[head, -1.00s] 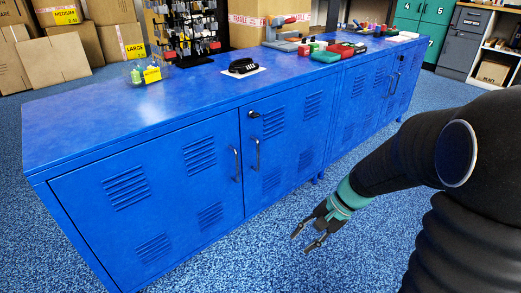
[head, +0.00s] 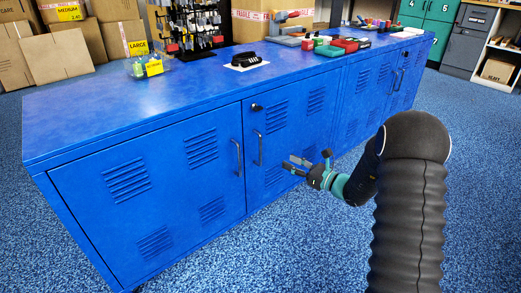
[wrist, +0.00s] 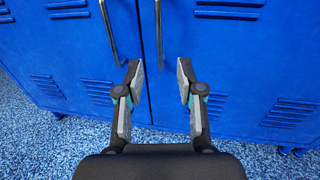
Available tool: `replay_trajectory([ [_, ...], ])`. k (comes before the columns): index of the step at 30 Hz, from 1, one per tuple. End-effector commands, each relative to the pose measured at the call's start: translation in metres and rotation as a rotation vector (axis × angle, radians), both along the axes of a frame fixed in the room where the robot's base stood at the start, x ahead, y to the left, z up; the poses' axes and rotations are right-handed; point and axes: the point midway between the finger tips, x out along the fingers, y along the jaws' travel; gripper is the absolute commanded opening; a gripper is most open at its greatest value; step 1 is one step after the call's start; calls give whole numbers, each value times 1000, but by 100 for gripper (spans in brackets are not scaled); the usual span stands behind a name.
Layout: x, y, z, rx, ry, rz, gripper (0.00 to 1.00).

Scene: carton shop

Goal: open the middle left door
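The long blue cabinet has several louvered doors, all closed. The second door from the left (head: 288,135), taken as the middle left door, has a dark upright bar handle (head: 258,148) near its left edge and a black lock knob above it. In the wrist view this handle (wrist: 158,32) runs upright and ends in the gap between my fingers. My gripper (head: 290,163) is open and empty in front of this door, right of and slightly below the handle. In the wrist view the two fingers (wrist: 160,75) are spread apart, touching nothing that I can see.
The leftmost door (head: 150,190) has its own handle (head: 237,158) close beside, also in the wrist view (wrist: 109,32). A black item on a white card (head: 248,62), a key rack and tool trays stand on the cabinet top (head: 130,100). The blue carpet in front is clear.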

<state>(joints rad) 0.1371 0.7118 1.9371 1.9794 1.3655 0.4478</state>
Motion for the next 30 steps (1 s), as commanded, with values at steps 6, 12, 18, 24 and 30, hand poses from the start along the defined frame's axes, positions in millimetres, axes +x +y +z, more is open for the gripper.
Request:
replay_trajectory([
  [6, 12, 20, -1, 0, 5, 4, 37],
  [12, 32, 51, -1, -1, 4, 6, 37],
  [18, 52, 82, -1, -2, 5, 5, 37],
  [24, 68, 104, -1, -2, 4, 4, 37],
  [30, 74, 114, -1, -2, 5, 3, 37],
])
